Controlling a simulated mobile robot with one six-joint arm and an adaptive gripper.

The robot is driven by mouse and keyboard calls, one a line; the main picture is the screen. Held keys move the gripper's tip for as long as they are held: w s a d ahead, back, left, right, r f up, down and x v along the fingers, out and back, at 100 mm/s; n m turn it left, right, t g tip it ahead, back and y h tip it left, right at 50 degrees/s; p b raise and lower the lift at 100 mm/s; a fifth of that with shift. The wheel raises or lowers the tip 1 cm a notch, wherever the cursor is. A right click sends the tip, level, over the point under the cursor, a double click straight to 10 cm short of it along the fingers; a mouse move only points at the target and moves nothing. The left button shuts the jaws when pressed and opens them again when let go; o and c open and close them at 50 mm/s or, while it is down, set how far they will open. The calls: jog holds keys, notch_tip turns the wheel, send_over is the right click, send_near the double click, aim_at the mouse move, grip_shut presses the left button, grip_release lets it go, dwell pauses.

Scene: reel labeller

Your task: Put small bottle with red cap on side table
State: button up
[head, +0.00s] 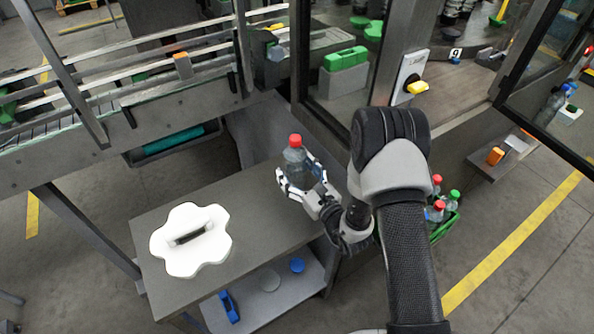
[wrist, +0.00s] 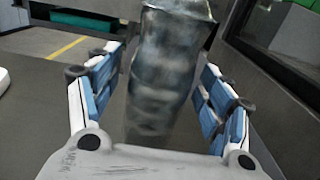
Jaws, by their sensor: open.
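The small bottle with red cap (head: 297,164) stands upright at the right end of the side table (head: 160,285) in the head view. My gripper (head: 304,181) is around the bottle at its lower body. In the wrist view the dark, clear bottle (wrist: 165,75) is between the two fingers of my gripper (wrist: 160,95), with gaps on both sides. The fingers are open and apart from it. The bottle's cap is out of the wrist view. Its base is partly hidden by the fingers in the head view, so contact with the tabletop is hard to tell.
A white lobed part with a handle slot (head: 190,238) sits on the table's left half. A lower shelf (head: 262,300) holds blue items. A green crate (head: 446,228) with several bottles is right of my arm. A conveyor (head: 130,95) runs behind; a machine frame stands close behind the table.

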jog(key=p+v, duration=0.1)
jog(key=v, duration=1)
jog(key=shift+s+d, duration=0.25)
jog(key=s+a+r+n+g+y, duration=0.3)
jog(key=a+r+n+g+y, duration=0.15)
jog(key=r, duration=0.35)
jog(key=s+a+r+n+g+y, duration=0.35)
jog(key=a+r+n+g, duration=0.2)
jog(key=r, duration=0.25)
jog(key=s+a+r+n+g+h, duration=0.1)
jog(key=s+r+n+g+h, duration=0.3)
jog(key=s+n+g, duration=0.6)
jog(key=s+d+n+t+h, duration=0.3)
jog(key=s+d+n+h, duration=0.3)
jog(key=s+d+h, duration=0.3)
jog(key=w+d+r+n+t+h, duration=0.1)
jog(key=d+r+n+t+h, duration=0.2)
jog(key=d, duration=0.8)
jog(key=r+t+h, duration=0.1)
jog(key=t+h, duration=0.1)
jog(key=t, duration=0.1)
jog(key=shift+d+r+t, duration=0.25)
jog(key=shift+d+t, duration=0.15)
jog(key=shift+w, duration=0.1)
